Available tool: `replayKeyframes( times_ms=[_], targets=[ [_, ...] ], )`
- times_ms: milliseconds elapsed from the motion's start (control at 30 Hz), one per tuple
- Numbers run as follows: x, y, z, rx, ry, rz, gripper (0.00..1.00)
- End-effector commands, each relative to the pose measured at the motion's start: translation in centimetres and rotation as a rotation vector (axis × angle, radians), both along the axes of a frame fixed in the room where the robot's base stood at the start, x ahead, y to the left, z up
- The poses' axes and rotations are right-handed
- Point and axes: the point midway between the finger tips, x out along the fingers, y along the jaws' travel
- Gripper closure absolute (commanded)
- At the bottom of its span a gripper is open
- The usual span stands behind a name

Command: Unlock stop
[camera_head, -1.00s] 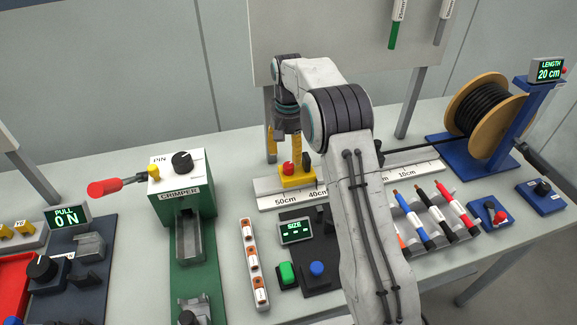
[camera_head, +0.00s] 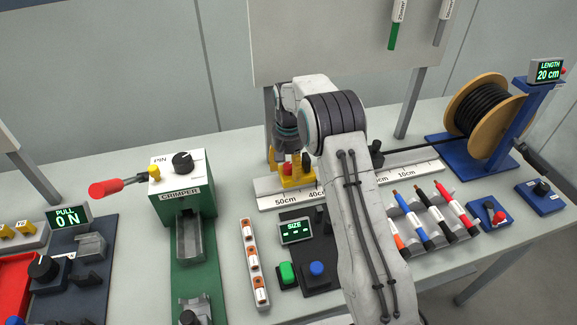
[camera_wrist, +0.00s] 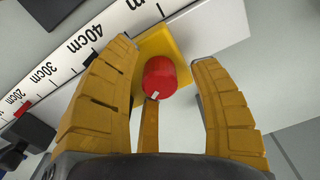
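The stop is a yellow block (camera_head: 297,183) with a red knob, sitting on the white ruler rail (camera_head: 370,177) between the 50cm and 40cm marks. In the wrist view the red knob (camera_wrist: 160,76) has a small white mark and stands on the yellow block (camera_wrist: 163,43). My gripper (camera_wrist: 165,58) is open, its yellow fingers to either side of the knob with a visible gap on the right.
A dark clamp (camera_head: 376,151) stands on the rail to the right, with the cable leading to the spool (camera_head: 484,104). The green crimper (camera_head: 184,195) is left. The length display (camera_head: 547,70) reads 20 cm.

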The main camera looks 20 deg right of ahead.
Motion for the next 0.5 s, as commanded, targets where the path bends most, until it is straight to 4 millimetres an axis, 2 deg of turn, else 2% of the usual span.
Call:
replayKeyframes(
  times_ms=[67, 500],
  targets=[
    [0.0, 0.0, 0.01, 0.0, 0.0, 0.0, 0.51],
    [0.02, 0.0, 0.03, 0.0, -0.001, 0.0, 0.9]
  ],
)
